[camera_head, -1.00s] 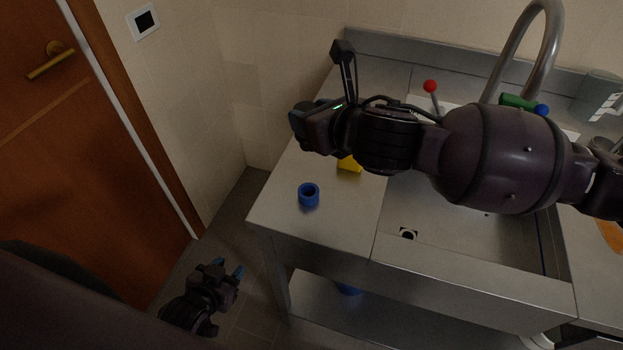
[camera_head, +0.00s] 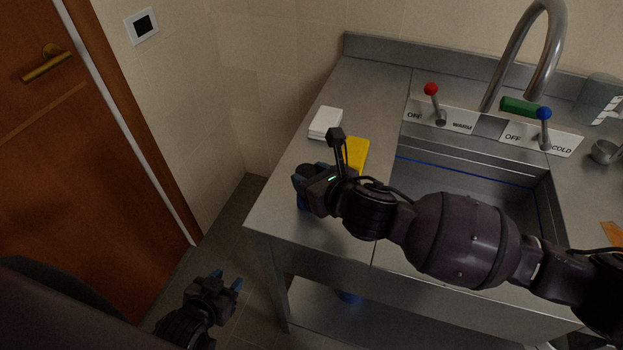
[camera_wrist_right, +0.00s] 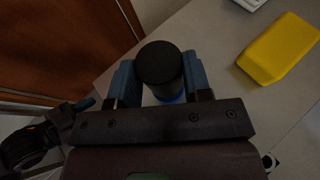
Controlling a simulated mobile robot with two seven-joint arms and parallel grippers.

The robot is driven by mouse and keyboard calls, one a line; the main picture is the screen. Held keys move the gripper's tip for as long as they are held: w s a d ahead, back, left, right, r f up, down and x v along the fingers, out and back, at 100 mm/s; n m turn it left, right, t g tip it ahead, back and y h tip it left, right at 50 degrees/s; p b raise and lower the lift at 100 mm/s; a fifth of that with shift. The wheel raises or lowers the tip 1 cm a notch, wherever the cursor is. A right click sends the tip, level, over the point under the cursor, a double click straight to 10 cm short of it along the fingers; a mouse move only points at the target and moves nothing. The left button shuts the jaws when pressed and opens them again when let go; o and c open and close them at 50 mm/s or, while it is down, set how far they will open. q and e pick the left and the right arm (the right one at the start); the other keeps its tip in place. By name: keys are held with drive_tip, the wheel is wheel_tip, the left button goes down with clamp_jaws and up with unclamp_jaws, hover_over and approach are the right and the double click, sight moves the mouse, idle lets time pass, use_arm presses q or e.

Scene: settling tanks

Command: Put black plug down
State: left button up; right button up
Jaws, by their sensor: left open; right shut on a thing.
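The black plug (camera_wrist_right: 160,64) is a round, dark cylinder in the right wrist view. My right gripper (camera_wrist_right: 160,80) is shut on it, with a blue finger on either side. A blue rim (camera_wrist_right: 172,99) shows just below the plug, partly hidden; I cannot tell whether they touch. In the head view my right gripper (camera_head: 302,188) is over the left part of the steel counter (camera_head: 285,222), where the blue ring stood, and the plug is hidden there. My left gripper (camera_head: 228,280) is open and empty, low beside the counter.
A yellow block (camera_head: 356,153) and a white stack (camera_head: 325,122) lie behind my right gripper. The sink (camera_head: 470,185) lies to the right, with a red-knobbed lever (camera_head: 433,98), a blue-knobbed lever (camera_head: 545,122) and a curved tap (camera_head: 515,50). A brown door (camera_head: 75,140) stands left.

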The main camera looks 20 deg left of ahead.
drive_tip(key=shift+f, duration=0.3)
drive_tip(key=o, duration=0.9)
drive_tip(key=shift+a, duration=0.1)
drive_tip(key=shift+r, duration=0.1)
drive_tip(key=p+v, duration=0.1)
drive_tip(key=v, duration=1.1)
